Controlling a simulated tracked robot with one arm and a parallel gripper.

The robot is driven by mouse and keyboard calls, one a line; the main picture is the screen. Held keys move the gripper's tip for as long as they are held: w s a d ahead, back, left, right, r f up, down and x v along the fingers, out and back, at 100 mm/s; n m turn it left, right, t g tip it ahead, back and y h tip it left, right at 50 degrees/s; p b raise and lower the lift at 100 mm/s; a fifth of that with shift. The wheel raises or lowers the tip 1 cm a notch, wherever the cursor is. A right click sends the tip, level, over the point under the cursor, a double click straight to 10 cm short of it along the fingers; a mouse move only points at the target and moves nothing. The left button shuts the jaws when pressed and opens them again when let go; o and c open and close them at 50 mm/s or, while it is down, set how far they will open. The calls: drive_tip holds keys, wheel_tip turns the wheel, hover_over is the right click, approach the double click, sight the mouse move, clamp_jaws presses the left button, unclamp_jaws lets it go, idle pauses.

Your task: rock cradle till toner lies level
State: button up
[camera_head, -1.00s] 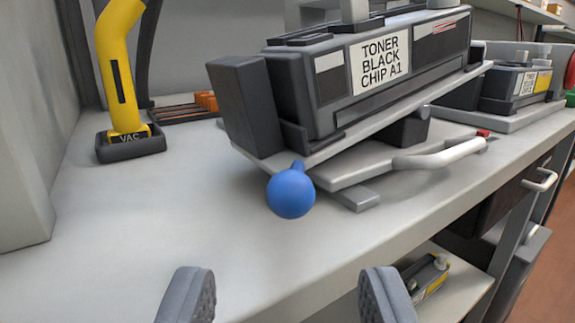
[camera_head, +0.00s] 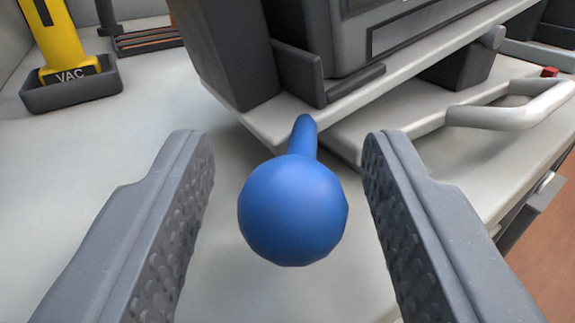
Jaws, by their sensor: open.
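The cradle (camera_head: 265,125) is a light grey tilting plate, its left end low and its right end raised. A black toner cartridge (camera_head: 345,40) sits on it, partly out of frame; its label is cut off. A blue ball knob (camera_head: 293,212) on a short blue stem sticks out from the cradle's low front corner. My gripper (camera_head: 290,185) is open, one finger on each side of the knob, with a gap on both sides. No toner powder is visible.
A yellow tool marked VAC (camera_head: 62,45) stands in a dark holder at the upper left. A light grey curved handle (camera_head: 510,110) lies to the right of the cradle's base. The bench (camera_head: 80,155) is clear at left; its front edge runs along the right.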

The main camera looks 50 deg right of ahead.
clamp_jaws()
wheel_tip(320, 180, up, 4)
drive_tip(key=m+y+p, duration=0.1)
drive_tip(key=p, duration=0.3)
drive_tip(key=shift+m+g+p, duration=0.3)
drive_tip(key=shift+g+p, duration=0.1)
drive_tip(key=shift+d+r+m+y+p, duration=0.15)
drive_tip(key=shift+r+m+y+p, duration=0.2)
drive_tip(key=shift+r+p, duration=0.55)
drive_tip(key=shift+s+d+r+m+y+p, duration=0.1)
drive_tip(key=shift+d+r+m+y+p, duration=0.1)
drive_tip(key=shift+r+m+p, duration=0.3)
drive_tip(key=shift+d+r+m+y+p, duration=0.15)
drive_tip(key=shift+r+p, duration=0.25)
drive_tip(key=shift+p, duration=0.3)
unclamp_jaws()
drive_tip(key=shift+a+f, duration=0.1)
drive_tip(key=p+v, duration=0.2)
drive_tip(key=v, duration=1.1)
drive_tip(key=shift+s+a+r, duration=0.15)
drive_tip(key=shift+a+r, duration=0.05)
drive_tip(key=shift+a, duration=0.15)
